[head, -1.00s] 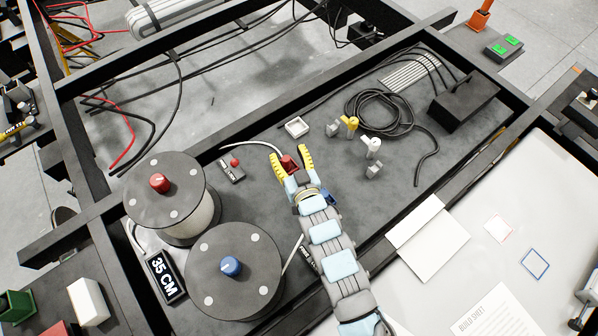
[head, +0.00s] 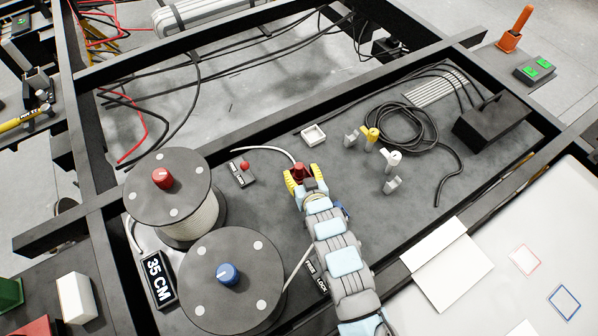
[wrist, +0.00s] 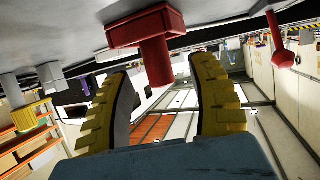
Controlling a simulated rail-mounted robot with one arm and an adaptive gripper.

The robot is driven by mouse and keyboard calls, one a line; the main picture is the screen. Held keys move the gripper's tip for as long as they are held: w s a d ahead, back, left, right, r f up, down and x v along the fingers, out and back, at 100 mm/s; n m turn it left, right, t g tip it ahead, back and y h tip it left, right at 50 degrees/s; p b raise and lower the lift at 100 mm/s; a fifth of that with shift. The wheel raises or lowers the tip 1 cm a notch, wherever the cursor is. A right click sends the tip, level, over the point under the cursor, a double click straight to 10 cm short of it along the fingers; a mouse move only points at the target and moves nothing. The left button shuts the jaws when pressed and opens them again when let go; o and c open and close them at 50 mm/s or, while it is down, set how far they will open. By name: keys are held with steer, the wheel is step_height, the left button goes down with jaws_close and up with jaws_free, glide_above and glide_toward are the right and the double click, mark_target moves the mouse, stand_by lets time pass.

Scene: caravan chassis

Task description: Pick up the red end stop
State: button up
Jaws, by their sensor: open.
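The red end stop (head: 299,170) stands on the dark deck in the head view, beside the end of a white cable (head: 265,149). In the wrist view the end stop (wrist: 152,42) shows a wide block and a round stem. My gripper (head: 304,178) has yellow ribbed fingers. It is open, with the fingers spread to either side of the end stop in the head view. In the wrist view the stem lies in the gap between the fingertips (wrist: 160,72). Contact is not visible. The fingers partly hide the end stop's lower part in the head view.
Two cable drums with a red knob (head: 162,178) and a blue knob (head: 228,274) stand at left. Black cable coils (head: 405,128) lie at right.

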steer(key=shift+x, duration=1.1)
steer(key=shift+f, duration=0.1)
jaws_close()
